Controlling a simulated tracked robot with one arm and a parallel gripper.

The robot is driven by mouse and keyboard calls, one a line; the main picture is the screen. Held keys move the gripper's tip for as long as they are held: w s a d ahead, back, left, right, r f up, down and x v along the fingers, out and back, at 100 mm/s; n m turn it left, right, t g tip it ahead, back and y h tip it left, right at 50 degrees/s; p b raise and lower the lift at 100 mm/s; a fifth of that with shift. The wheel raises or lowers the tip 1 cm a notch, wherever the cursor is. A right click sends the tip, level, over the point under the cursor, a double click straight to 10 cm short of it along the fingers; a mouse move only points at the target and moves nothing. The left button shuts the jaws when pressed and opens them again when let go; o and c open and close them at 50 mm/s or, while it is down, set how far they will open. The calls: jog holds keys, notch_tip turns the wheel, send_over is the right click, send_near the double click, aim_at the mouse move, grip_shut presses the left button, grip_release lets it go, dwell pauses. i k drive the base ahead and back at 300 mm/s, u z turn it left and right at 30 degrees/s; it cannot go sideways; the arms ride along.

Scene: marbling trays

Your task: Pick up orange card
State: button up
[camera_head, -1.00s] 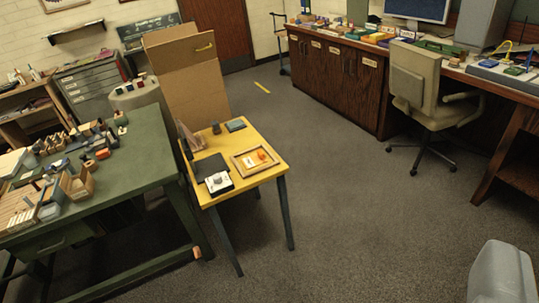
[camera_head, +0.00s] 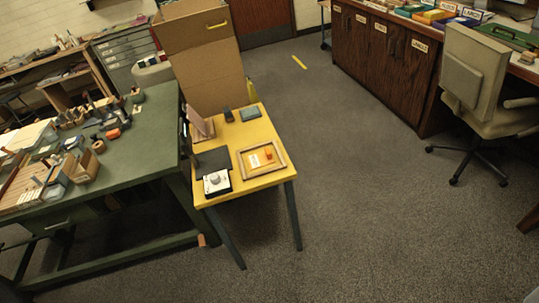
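A small orange piece (camera_head: 268,153), likely the orange card, lies inside a wooden-framed tray (camera_head: 243,163) on a small yellow table (camera_head: 262,187). A pale piece lies beside it in the same tray. The orange piece is too small to make out its exact shape. My gripper is not in view, so I cannot see whether it is open or shut. The yellow table is some distance ahead, near the middle of the picture.
On the yellow table are a white device with a knob (camera_head: 216,182), a dark pad and a teal block (camera_head: 250,113). A cluttered green workbench (camera_head: 140,155) stands close on the left. A chair (camera_head: 470,75) and wooden cabinets (camera_head: 385,55) stand right. Grey floor between is open.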

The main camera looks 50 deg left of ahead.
aim_at(261, 159)
jog(key=u, duration=1.75)
jog(key=k, duration=0.35)
jog(key=z, duration=1.3)
jog(key=i, duration=1.95)
jog(key=u, duration=0.55)
